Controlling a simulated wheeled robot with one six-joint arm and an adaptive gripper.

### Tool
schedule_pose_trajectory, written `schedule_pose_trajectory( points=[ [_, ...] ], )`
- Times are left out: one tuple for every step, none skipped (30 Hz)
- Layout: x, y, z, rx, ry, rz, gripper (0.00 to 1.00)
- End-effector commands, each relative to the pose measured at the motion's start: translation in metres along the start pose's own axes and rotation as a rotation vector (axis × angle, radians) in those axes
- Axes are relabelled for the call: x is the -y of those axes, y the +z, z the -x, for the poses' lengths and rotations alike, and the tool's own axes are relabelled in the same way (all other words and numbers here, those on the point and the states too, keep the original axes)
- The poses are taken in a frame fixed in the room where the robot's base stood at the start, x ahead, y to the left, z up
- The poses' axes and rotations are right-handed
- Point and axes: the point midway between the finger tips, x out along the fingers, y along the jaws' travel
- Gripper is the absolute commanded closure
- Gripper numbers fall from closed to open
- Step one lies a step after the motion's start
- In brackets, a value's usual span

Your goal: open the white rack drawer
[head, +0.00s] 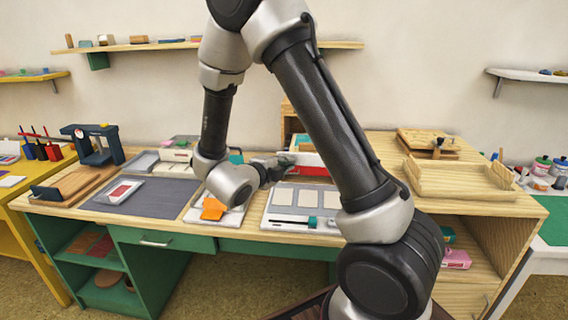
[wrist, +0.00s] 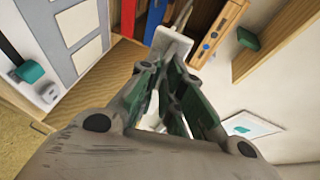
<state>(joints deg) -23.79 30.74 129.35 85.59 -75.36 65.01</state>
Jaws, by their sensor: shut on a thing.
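The small drawer rack stands at the back of the wooden table, partly hidden behind my arm. Its white drawer (head: 306,158) shows above a red drawer (head: 310,171) in the head view. My gripper (head: 288,160) reaches in from the left at the white drawer's height. In the wrist view my gripper (wrist: 172,68) is shut on a white piece (wrist: 173,42), which appears to be the front of the white drawer. Red (wrist: 128,14) and blue (wrist: 154,18) drawers lie beside it. How far the white drawer is out I cannot tell.
A white board with grey pads (head: 295,197) lies in front of the rack. An orange block (head: 212,208) sits on a pale tile below my wrist. A wooden tray (head: 460,180) stands at the right. A wall shelf (head: 210,45) runs above.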

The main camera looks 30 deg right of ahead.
Motion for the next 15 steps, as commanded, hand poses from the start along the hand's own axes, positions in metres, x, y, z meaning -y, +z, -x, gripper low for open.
schedule_pose_trajectory(
  points=[
    [-0.003,-0.0001,0.0,0.001,0.007,0.007,1.0],
    [-0.003,0.0,0.0,0.001,0.007,0.007,1.0],
    [-0.003,0.0,0.0,0.002,0.007,0.007,0.86],
    [-0.0029,0.0001,-0.0001,0.002,0.007,0.007,0.81],
    [-0.0027,0.0001,-0.0001,0.002,0.007,0.007,0.75],
    [-0.0024,0.0002,-0.0001,0.002,0.006,0.006,0.72],
    [-0.0022,0.0002,-0.0001,0.002,0.006,0.005,0.72],
    [-0.002,0.0002,-0.0001,0.001,0.005,0.005,0.72],
    [-0.0018,0.0002,-0.0002,0.001,0.005,0.004,0.72],
    [-0.0016,0.0002,-0.0002,0.001,0.004,0.004,0.72],
    [-0.0015,0.0003,-0.0002,0.001,0.004,0.004,0.72],
    [-0.0013,0.0003,-0.0002,0.001,0.004,0.003,0.72],
    [-0.0012,0.0003,-0.0002,0.001,0.003,0.003,0.72],
    [-0.0011,0.0003,0.0,0.001,0.003,0.003,0.72],
    [-0.0009,0.0004,0.001,0.001,0.003,0.002,0.72]
  ],
)
